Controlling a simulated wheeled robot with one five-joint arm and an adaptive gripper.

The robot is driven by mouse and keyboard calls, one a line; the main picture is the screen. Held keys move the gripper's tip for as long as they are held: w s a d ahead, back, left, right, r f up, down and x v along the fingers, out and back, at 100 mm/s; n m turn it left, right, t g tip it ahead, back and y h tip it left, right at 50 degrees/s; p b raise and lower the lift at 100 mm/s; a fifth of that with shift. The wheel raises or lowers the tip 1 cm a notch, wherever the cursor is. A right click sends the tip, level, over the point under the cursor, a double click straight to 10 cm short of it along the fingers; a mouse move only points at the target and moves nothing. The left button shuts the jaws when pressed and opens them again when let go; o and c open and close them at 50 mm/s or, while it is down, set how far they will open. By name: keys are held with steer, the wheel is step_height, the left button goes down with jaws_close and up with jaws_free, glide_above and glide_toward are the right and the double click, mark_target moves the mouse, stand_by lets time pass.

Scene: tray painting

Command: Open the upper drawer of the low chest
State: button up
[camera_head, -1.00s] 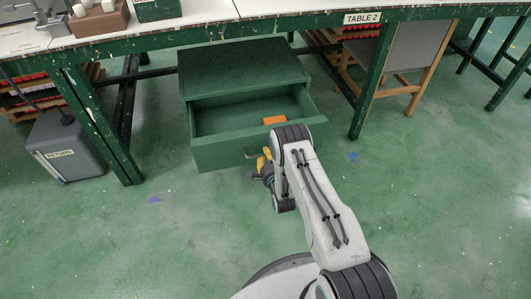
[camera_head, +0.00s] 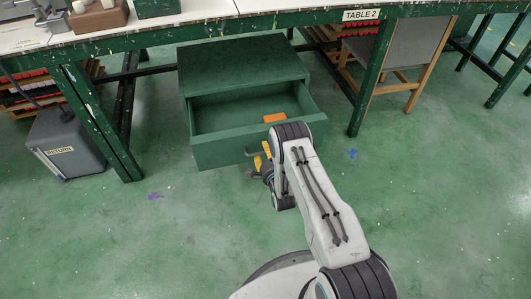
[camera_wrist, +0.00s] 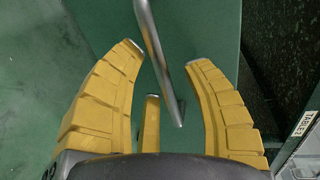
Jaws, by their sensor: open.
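The low green chest (camera_head: 245,62) stands under the table. Its upper drawer (camera_head: 222,153) is pulled well out, so the inside shows, with an orange block (camera_head: 274,117) in it. The metal bar handle (camera_head: 250,153) is on the drawer's front. My gripper (camera_head: 259,158) is at the drawer front, beside the handle, partly hidden by my arm. In the wrist view its yellow fingers (camera_wrist: 160,75) are spread wide, and the grey handle (camera_wrist: 160,62) runs between them with gaps on both sides. Anything below the upper drawer is hidden.
The green-edged table with the TABLE 2 sign (camera_head: 361,15) stands over the chest, its legs (camera_head: 360,95) on either side. The floor in front is mostly clear.

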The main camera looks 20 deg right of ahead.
steer(key=v, duration=1.2)
stand_by(0.6)
steer(key=w+r+n+g+p, duration=0.25)
steer(key=r+p, duration=0.45)
steer(key=r, duration=0.7)
steer(key=w+r+n+g+p, duration=0.3)
steer(key=r+p, duration=0.4)
steer(key=r, duration=0.8)
steer(key=s+r+n+g+p, duration=0.1)
steer(key=s+r+n+p, duration=0.3)
steer(key=r, duration=0.6)
steer(key=s+r+n+g+p, duration=0.1)
steer(key=s+r+n+p, duration=0.1)
steer(key=s+r+p, duration=0.5)
steer(key=s+r+n+g+p, duration=0.4)
steer(key=s+r+p, duration=0.6)
steer(key=s+r, duration=1.1)
steer(key=shift+s+r+n+g, duration=0.3)
steer(key=shift+s+n, duration=0.35)
steer(key=shift+n, duration=0.6)
